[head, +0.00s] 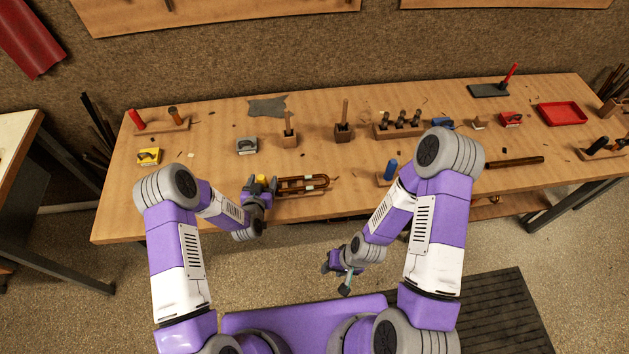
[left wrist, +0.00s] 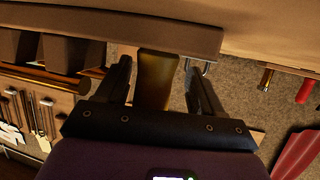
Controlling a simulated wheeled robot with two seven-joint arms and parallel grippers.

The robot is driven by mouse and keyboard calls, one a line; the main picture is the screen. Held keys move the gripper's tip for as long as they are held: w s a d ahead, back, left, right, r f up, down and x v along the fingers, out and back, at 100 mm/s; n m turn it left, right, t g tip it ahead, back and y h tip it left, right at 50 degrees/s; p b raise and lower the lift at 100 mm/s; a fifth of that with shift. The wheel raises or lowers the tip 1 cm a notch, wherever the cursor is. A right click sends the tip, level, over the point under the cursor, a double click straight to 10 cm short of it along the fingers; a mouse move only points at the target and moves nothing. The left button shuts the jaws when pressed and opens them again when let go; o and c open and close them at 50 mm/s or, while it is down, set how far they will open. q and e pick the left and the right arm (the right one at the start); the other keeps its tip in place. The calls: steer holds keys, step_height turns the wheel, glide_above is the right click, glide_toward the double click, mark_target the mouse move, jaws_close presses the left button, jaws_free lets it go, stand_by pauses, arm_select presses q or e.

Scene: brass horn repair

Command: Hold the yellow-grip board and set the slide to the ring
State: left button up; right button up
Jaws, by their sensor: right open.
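The yellow grip (head: 262,178) stands at the left end of the board (head: 290,194), near the table's front edge. A long brass slide (head: 300,179) lies along the board, with pale bands near its right part; I cannot tell which is the ring. My left gripper (head: 261,186) is around the grip. In the left wrist view the grip (left wrist: 156,80) is between the two fingers, with a narrow gap on each side, so the gripper looks open. My right gripper (head: 343,273) is open, off the table's front edge, away from the board.
A blue-handled tool (head: 390,169) stands in a wooden block right of the board. Behind are a grey clamp-like block (head: 246,146) and wooden blocks (head: 344,133) with upright tools. A yellow block (head: 149,156) is at the left. The tabletop just behind the board is clear.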

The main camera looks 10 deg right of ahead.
arm_select(q)
steer(key=f, duration=0.2)
steer(key=shift+s+a+f, duration=0.2)
steer(key=shift+s+f, duration=0.05)
steer(key=shift+f, duration=0.05)
steer(key=shift+s+r+g, duration=0.1)
steer(key=shift+g, duration=0.2)
arm_select(e)
steer(key=shift+w+f, duration=0.15)
arm_select(q)
steer(key=shift+s+r, duration=0.1)
steer(key=shift+s, duration=0.3)
steer(key=v, duration=0.7)
steer(key=r+v, duration=0.1)
steer(key=v, duration=0.3)
steer(key=shift+w+d, duration=0.1)
steer(key=shift+w, duration=0.1)
arm_select(e)
steer(key=shift+w, duration=0.2)
